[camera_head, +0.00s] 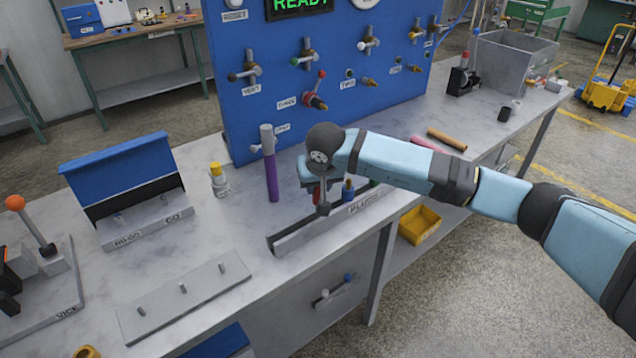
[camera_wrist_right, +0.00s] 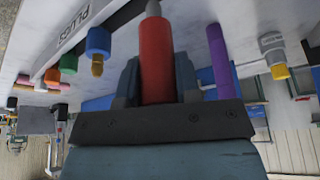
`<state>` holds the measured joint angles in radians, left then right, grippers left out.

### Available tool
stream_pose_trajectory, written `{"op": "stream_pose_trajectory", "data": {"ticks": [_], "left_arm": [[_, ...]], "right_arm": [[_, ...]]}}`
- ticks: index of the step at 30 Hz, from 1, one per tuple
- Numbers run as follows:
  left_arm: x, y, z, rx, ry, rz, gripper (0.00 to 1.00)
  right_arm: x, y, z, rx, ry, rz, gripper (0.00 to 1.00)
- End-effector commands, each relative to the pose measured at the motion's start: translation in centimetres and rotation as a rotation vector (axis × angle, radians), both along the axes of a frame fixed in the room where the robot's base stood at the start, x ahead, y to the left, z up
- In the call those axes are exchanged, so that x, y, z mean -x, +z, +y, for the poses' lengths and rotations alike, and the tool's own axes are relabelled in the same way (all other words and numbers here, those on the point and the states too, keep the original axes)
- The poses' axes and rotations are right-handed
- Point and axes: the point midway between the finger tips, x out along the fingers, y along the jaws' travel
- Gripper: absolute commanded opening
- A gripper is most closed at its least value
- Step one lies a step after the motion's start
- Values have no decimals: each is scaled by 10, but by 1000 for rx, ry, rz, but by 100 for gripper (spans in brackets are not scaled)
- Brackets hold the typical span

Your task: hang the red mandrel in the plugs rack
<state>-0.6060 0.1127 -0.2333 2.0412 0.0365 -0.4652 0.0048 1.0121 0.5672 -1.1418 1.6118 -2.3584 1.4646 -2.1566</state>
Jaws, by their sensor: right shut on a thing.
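The red mandrel (camera_wrist_right: 157,60) is held between the jaws of my right gripper (camera_wrist_right: 155,85), its grey end pointing away from the wrist camera. In the head view a sliver of the mandrel (camera_head: 317,192) shows below my right gripper (camera_head: 312,183), which hides most of it. In the wrist view the rack (camera_wrist_right: 62,47) is on the left. My left gripper is not in view.
A purple rod with a grey top (camera_head: 271,178) stands just left of the gripper, near the blue panel (camera_head: 345,75). A white bottle with a yellow cap (camera_head: 218,181) stands further left. A grey plate with pegs (camera_head: 205,297) lies in front. A yellow bin (camera_head: 420,222) is below.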

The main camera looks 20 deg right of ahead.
Motion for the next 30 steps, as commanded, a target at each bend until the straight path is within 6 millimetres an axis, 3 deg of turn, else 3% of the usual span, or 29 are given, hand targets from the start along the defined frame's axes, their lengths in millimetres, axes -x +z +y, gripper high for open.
{"op": "stream_pose_trajectory", "data": {"ticks": [30], "left_arm": [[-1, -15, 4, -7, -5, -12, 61]], "right_arm": [[0, -27, 0, -1, 0, 0, 5]]}}
